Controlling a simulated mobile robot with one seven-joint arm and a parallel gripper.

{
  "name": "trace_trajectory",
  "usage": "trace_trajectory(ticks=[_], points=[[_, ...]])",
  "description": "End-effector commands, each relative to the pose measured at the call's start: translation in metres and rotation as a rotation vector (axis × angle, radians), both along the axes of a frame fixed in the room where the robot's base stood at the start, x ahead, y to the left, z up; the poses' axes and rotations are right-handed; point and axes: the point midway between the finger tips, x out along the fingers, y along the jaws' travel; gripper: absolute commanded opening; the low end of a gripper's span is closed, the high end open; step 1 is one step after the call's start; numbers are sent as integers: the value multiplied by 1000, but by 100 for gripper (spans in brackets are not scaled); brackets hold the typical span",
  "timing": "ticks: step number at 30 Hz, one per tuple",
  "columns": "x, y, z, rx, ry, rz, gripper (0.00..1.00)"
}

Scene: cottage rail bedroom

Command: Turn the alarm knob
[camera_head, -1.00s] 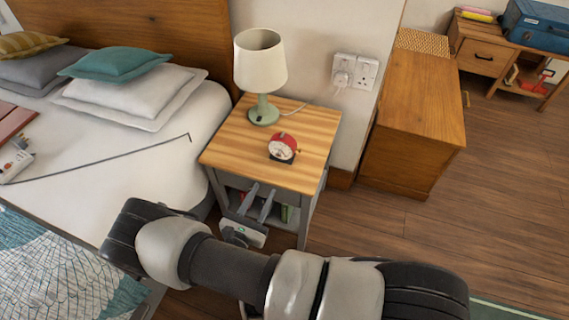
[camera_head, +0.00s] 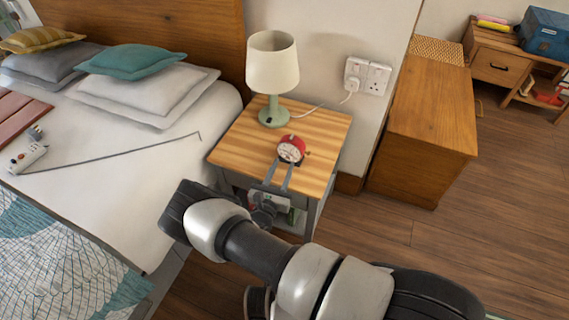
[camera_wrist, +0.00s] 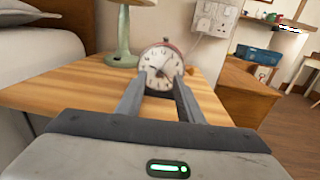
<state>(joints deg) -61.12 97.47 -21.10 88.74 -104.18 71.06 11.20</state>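A small red alarm clock (camera_head: 291,149) with a white dial stands on the wooden bedside table (camera_head: 235,143), near its front right. Its face also shows in the wrist view (camera_wrist: 163,66), straight ahead between my fingers. The knob cannot be clearly made out at this size; a small dark bit shows on the clock's right side in the head view. My gripper (camera_head: 281,168) is at the table's front edge, just short of the clock. Its two fingers (camera_wrist: 160,78) are apart with nothing between them, pointing at the clock.
A green lamp with a cream shade (camera_head: 272,65) stands behind the clock, left of it. A wall socket (camera_head: 367,76) with a plug and cable is behind. The bed (camera_head: 150,190) is left, a wooden cabinet (camera_head: 430,125) right. The table's left front is clear.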

Motion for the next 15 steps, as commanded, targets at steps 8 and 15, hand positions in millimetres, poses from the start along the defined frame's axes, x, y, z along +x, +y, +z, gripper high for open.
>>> trace_trajectory(ticks=[8, 15], points=[[26, -7, 0, 0, 0, 0, 34], [27, -7, 0, 0, 0, 0, 34]])
